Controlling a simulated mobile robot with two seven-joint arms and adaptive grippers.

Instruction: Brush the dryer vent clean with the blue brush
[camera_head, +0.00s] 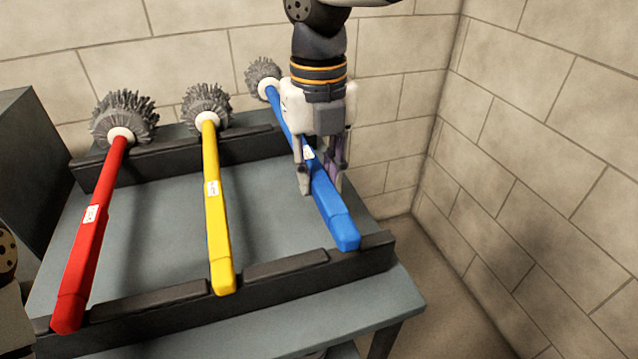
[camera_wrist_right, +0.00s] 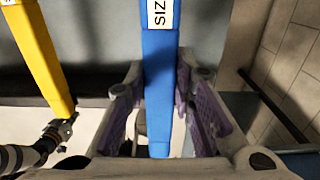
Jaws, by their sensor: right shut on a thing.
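The blue brush (camera_head: 343,230) has a long blue handle with a white label, a white collar and a grey bristle head (camera_head: 262,70) at the back. My right gripper (camera_head: 320,181) comes down from above and is shut on the middle of its handle. The blue handle (camera_wrist_right: 160,70) also runs between the two fingers in the right wrist view. Its near end is at the front rail; I cannot tell whether it rests there or is slightly raised. The dryer vent is not in view.
A yellow brush (camera_head: 216,230) and a red brush (camera_head: 84,245) lie to the left across the dark front rail (camera_head: 285,266) and back rail (camera_head: 160,160) of a grey table (camera_head: 265,315). Block walls (camera_head: 540,150) stand behind and right. A dark box (camera_head: 30,170) stands left.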

